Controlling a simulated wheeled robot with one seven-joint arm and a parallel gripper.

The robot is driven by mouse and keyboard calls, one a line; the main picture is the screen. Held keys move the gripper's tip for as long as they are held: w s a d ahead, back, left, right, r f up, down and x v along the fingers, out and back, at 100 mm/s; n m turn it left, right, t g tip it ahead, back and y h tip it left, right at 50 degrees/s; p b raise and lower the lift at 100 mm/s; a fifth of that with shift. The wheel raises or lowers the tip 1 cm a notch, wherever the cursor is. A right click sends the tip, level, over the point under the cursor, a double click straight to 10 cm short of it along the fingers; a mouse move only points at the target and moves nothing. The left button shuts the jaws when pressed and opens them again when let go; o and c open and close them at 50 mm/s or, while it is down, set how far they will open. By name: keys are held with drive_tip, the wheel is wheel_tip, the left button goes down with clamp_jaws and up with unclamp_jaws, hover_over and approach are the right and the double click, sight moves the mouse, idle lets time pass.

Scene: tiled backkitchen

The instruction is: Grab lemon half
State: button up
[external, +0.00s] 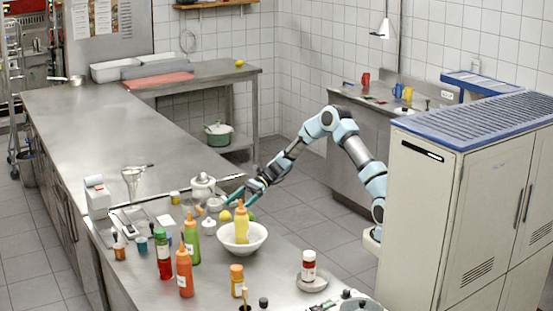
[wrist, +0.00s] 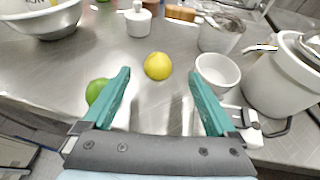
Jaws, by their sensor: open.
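The lemon half (wrist: 157,66) is a yellow round piece on the steel counter, near the middle of the wrist view; no cut face is clearly visible. It also shows in the external view (external: 225,216), left of the white bowl. My gripper (wrist: 160,76) is open and empty, its two teal fingers spread, with the lemon half ahead and between them in the picture. In the external view my gripper (external: 238,201) hangs over the counter behind the bowl. I cannot tell the exact height gap.
A green lime (wrist: 96,91) lies beside the left finger. A small white cup (wrist: 217,73) and a large white pot (wrist: 285,78) stand to the right. A lidded white jar (wrist: 138,20) is behind. The white bowl (external: 257,240) holds a yellow bottle (external: 242,226).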

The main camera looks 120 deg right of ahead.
sight(225, 215)
drive_tip(key=p+x, duration=0.1)
drive_tip(key=x, duration=0.3)
drive_tip(key=shift+w+a+p, duration=0.15)
drive_tip(key=shift+p, duration=0.25)
drive_tip(key=shift+w+f, duration=0.3)
drive_tip(key=c, duration=1.4)
